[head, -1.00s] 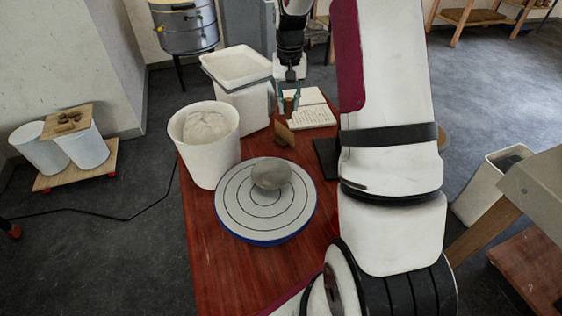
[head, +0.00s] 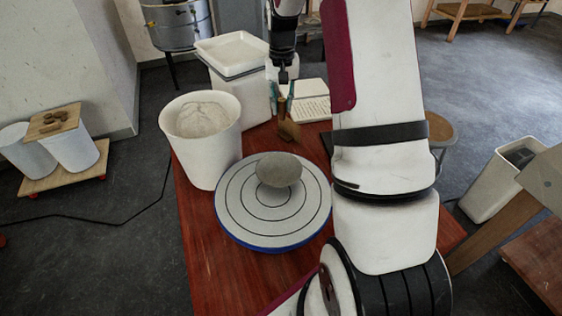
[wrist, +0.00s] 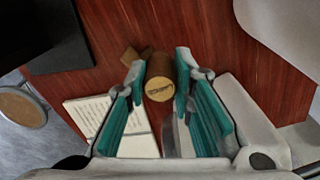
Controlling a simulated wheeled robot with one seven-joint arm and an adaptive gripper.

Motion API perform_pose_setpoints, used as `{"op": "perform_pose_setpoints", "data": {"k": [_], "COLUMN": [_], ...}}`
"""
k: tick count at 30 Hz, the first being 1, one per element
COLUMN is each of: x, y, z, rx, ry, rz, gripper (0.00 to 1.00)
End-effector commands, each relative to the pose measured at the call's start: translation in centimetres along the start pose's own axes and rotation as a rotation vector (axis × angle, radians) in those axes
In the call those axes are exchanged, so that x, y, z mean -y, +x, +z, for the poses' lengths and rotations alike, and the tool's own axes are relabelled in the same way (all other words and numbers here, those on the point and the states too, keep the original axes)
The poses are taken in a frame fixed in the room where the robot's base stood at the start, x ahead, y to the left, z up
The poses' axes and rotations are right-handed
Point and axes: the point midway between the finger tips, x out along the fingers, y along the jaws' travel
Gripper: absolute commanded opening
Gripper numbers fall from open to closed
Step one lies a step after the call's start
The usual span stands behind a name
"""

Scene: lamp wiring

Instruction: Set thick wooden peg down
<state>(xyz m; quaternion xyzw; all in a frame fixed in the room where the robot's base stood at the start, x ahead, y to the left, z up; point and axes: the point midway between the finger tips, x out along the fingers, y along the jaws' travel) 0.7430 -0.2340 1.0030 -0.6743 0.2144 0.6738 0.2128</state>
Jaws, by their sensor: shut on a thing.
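My gripper (head: 284,98) is shut on the thick wooden peg (wrist: 159,88). In the wrist view the peg sits between the teal fingers (wrist: 160,72), with its round, pale, marked end facing the camera. In the head view the peg is small and partly covered by the fingers, above the table's far part. A brown wooden piece (head: 288,129) stands close in front of the gripper. A small wooden block (wrist: 131,56) also shows beside the left finger in the wrist view. I cannot tell whether the peg touches the table.
The red table (head: 205,245) carries a grey wheel (head: 240,205) with a clay lump (head: 279,170). A white bucket (head: 230,150) and a square white container (head: 245,95) stand at left. An open book (head: 312,105) lies right of my gripper. A dark flat thing (wrist: 45,35) is nearby.

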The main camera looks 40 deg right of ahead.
Motion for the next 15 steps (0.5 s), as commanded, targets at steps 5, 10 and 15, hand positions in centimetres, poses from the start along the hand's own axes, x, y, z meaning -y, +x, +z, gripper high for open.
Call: {"op": "perform_pose_setpoints", "data": {"k": [5, 10, 15], "x": [0.7, 0.8, 0.8], "y": [1.8, 2.6, 5.3], "z": [-1.0, -1.2, -1.0], "rx": [-0.001, 0.001, 0.005], "ry": [0.0, 0.0, 0.0], "rz": [0.0, 0.0, 0.001], "gripper": [0.0, 0.0, 0.0]}}
